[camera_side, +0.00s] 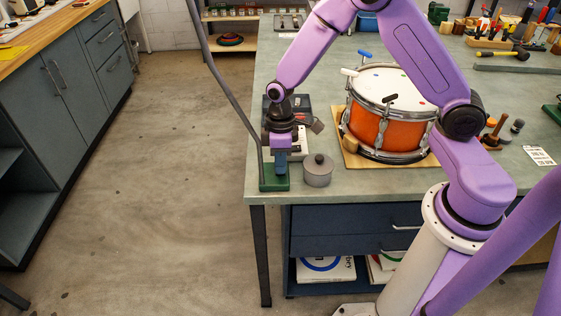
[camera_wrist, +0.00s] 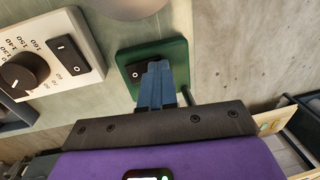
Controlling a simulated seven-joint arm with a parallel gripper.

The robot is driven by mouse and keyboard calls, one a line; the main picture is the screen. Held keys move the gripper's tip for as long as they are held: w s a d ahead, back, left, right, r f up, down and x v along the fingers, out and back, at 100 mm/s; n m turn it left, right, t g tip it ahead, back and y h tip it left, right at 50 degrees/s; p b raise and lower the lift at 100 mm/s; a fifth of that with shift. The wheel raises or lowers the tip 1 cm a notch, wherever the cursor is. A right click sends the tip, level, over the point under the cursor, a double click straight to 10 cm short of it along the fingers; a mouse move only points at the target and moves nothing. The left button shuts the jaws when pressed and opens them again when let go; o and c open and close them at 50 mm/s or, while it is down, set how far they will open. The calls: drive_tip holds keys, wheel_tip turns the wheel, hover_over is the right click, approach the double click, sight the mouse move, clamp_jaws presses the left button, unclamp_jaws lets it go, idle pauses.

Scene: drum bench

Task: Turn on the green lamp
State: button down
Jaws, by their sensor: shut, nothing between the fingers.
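The green lamp's base (camera_side: 270,186) sits at the bench's front left corner, and its thin grey stalk (camera_side: 228,88) rises out of the picture, so the lamp head is not in view. In the wrist view the green base (camera_wrist: 176,50) carries a black rocker switch (camera_wrist: 135,72) with a white O mark. My gripper (camera_side: 281,173) is shut and empty, pointing down at the base. In the wrist view its blue fingertips (camera_wrist: 158,66) cover the right part of the switch. I cannot tell whether they touch it.
A cream box with a black dial (camera_wrist: 17,75) and its own rocker switch stands close to the base. A grey lidded pot (camera_side: 318,172) is just right of my gripper. An orange drum (camera_side: 375,132) stands on a board behind it.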

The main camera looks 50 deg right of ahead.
drive_tip(key=shift+w+d+r, duration=0.25)
drive_tip(key=shift+w+d, duration=0.25)
drive_tip(key=shift+d, duration=0.05)
drive_tip(key=shift+r, duration=0.1)
wheel_tip(320, 180, up, 14)
drive_tip(key=s+a, duration=0.1)
drive_tip(key=shift+a, duration=0.15)
idle(0.4)
drive_tip(key=shift+s, duration=0.1)
drive_tip(key=s+d+r+n, duration=0.1)
drive_tip(key=s+d, duration=0.1)
drive_tip(key=s, duration=1)
drive_tip(key=s+d+r+n+t, duration=0.1)
drive_tip(key=s+n, duration=0.1)
drive_tip(key=s, duration=1)
drive_tip(key=shift+s+d+n+h, duration=0.3)
drive_tip(key=shift+d, duration=0.1)
drive_tip(key=shift+r, duration=0.1)
